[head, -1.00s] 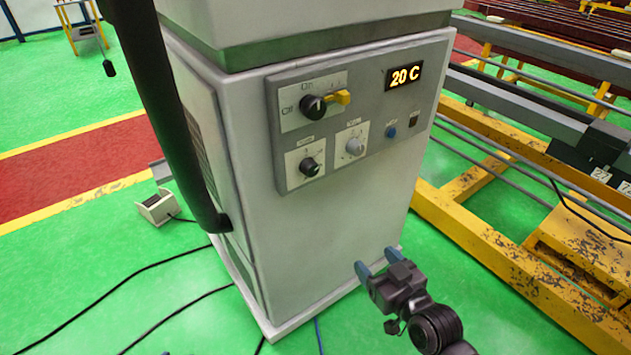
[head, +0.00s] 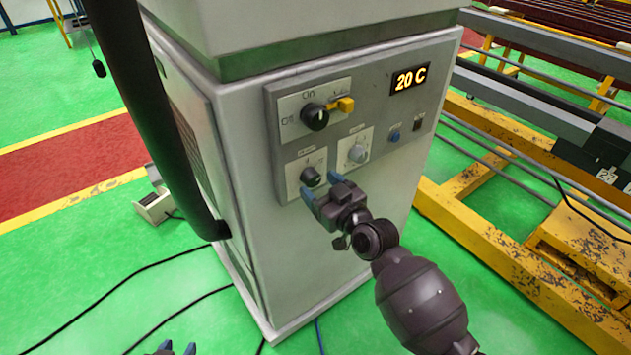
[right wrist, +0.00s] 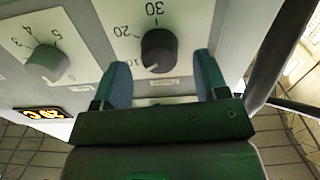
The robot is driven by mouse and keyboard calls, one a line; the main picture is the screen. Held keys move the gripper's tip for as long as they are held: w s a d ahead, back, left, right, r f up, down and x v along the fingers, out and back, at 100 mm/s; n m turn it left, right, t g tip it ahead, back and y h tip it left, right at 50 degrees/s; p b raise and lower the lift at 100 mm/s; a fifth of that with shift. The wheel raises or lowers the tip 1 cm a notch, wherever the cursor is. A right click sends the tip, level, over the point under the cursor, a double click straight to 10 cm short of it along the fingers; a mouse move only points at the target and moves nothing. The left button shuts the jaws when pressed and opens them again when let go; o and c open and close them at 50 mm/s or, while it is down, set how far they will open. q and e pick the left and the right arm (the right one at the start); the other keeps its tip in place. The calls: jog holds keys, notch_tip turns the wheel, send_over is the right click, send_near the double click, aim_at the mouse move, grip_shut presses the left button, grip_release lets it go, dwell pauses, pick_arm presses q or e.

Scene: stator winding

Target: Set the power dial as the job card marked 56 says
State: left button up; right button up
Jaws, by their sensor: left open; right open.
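The lower-left black dial (head: 310,177) on the grey machine panel has a white plate. In the right wrist view the black dial (right wrist: 160,48) shows upside-down 10, 20 and 30 marks, with its white pointer line near 10. Its label is too small to read for sure. My right gripper (head: 320,187) is open just in front of this dial; in the right wrist view its blue fingertips (right wrist: 160,78) are on either side, below the dial, not closed on it. My left gripper (head: 177,348) is open at the bottom edge. No job card marked 56 shows.
A grey dial (head: 358,153) sits right of the black one. Above are an On/Off switch (head: 315,117) with a yellow piece and a display (head: 410,78) reading 20 C. A blue button (head: 393,136) lies right. A black tube (head: 165,120) hangs at left.

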jog(key=shift+x, duration=1.15)
jog(key=shift+c, duration=0.3)
jog(key=c, duration=0.7)
jog(key=shift+c, duration=0.8)
